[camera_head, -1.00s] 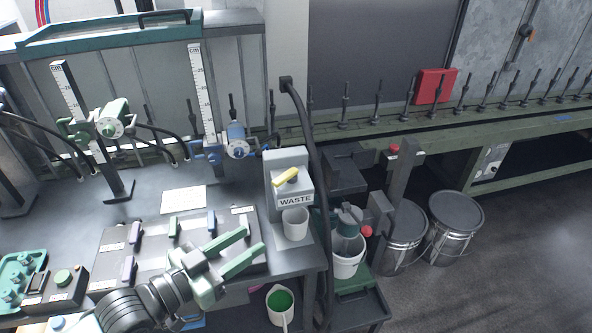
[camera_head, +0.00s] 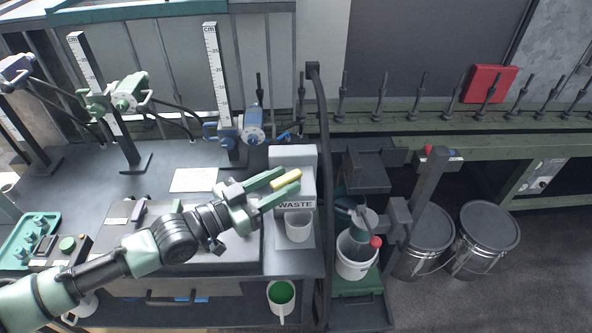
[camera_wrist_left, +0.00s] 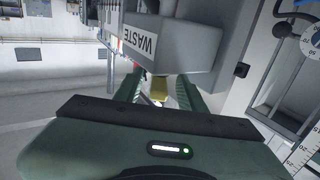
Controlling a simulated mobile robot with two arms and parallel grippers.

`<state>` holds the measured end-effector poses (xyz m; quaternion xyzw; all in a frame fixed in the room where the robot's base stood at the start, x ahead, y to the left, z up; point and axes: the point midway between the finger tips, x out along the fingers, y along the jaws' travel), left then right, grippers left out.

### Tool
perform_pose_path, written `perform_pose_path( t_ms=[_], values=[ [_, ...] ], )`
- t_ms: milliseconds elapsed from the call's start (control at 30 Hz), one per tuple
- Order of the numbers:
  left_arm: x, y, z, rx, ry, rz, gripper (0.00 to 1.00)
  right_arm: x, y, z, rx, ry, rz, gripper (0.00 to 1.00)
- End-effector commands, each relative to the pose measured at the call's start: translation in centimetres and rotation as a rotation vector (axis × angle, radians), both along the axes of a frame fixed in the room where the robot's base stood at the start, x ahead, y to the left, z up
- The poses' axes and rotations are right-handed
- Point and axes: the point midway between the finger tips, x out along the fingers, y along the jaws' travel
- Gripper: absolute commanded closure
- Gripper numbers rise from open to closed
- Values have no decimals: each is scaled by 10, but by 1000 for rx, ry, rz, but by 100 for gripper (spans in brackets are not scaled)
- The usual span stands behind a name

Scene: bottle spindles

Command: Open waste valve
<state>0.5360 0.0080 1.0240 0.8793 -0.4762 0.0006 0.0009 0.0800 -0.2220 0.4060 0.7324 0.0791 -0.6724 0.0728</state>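The waste valve is a grey box labelled WASTE (camera_head: 293,158) at the right end of the bench, with a yellow handle (camera_head: 287,181) on its front. My left gripper (camera_head: 285,184) reaches in from the left, its two green fingers open on either side of the handle. In the left wrist view the yellow handle (camera_wrist_left: 160,88) shows between the fingers, below the WASTE label (camera_wrist_left: 139,38). Contact with the handle cannot be told. A white cup (camera_head: 298,228) stands under the valve. My right gripper is not in view.
A white bucket (camera_head: 356,262) and two grey lidded drums (camera_head: 487,228) stand to the right. A mug with green contents (camera_head: 281,293) is below the bench edge. Measuring stands (camera_head: 215,75) with hoses are behind the arm. A black hose (camera_head: 324,150) runs right beside the valve.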

Motion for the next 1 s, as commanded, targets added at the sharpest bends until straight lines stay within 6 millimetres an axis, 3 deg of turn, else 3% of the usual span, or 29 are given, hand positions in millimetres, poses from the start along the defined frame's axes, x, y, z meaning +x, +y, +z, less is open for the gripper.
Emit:
perform_pose_path(
  t_ms=[200, 567, 700, 733, 1000],
  values=[
    [15, -25, 2, -1, 1, -1, 60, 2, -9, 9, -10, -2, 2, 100],
    [19, -30, -1, 2, 0, -1, 60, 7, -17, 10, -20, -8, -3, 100],
    [19, -30, 0, 2, 0, -1, 96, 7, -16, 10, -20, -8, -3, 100],
    [19, -30, 0, 1, 0, -1, 100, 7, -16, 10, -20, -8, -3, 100],
    [19, -29, -2, 2, -3, -8, 100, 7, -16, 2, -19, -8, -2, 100]
  ],
)
